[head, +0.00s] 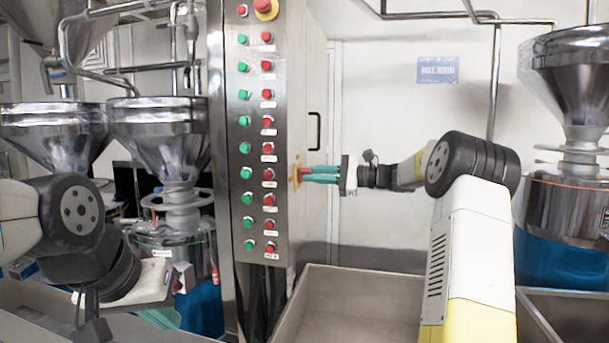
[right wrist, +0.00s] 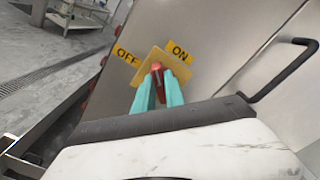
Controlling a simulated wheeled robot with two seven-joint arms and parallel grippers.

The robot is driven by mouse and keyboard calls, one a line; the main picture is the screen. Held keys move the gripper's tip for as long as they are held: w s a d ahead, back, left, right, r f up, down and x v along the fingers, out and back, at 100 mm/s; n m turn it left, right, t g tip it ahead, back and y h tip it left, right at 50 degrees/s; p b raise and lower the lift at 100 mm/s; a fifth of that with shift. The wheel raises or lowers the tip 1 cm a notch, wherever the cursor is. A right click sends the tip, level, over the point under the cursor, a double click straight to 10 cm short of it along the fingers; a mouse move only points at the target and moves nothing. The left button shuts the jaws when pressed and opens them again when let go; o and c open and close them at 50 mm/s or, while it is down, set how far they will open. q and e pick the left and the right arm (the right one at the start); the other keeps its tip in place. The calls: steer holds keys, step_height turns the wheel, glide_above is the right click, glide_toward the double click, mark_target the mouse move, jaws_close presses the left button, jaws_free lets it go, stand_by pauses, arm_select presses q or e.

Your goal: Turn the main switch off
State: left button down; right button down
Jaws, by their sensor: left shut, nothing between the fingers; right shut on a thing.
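The main switch is a red handle (right wrist: 157,67) on a yellow plate (right wrist: 147,75) on the side of the steel cabinet. In the right wrist view, an OFF label (right wrist: 126,57) is at the plate's upper left and an ON label (right wrist: 179,53) at its upper right. My right gripper (right wrist: 161,84) has its teal fingers shut on the red handle, partly hiding it. In the head view, my right gripper (head: 304,173) reaches the yellow plate (head: 295,175) from the right. My left gripper (head: 165,317) is shut and empty at the lower left, away from the switch, partly hidden.
The cabinet front (head: 256,130) carries rows of green and red buttons. A black door handle (head: 315,131) is on its side. Steel hoppers (head: 160,125) stand at left, and another machine (head: 570,90) at right. An empty steel trough (head: 355,300) lies below the right arm.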

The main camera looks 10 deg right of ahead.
steer(key=shift+s+f+n, duration=0.1)
steer(key=shift+f+n, duration=0.1)
steer(key=shift+n, duration=1.9)
steer(key=shift+s+f+n, duration=0.1)
steer(key=shift+f+n, duration=0.1)
steer(key=shift+n, duration=1.9)
steer(key=c, duration=1.4)
jaws_free()
steer(key=v, duration=0.7)
steer(key=shift+d, duration=0.35)
steer(key=shift+s, duration=0.1)
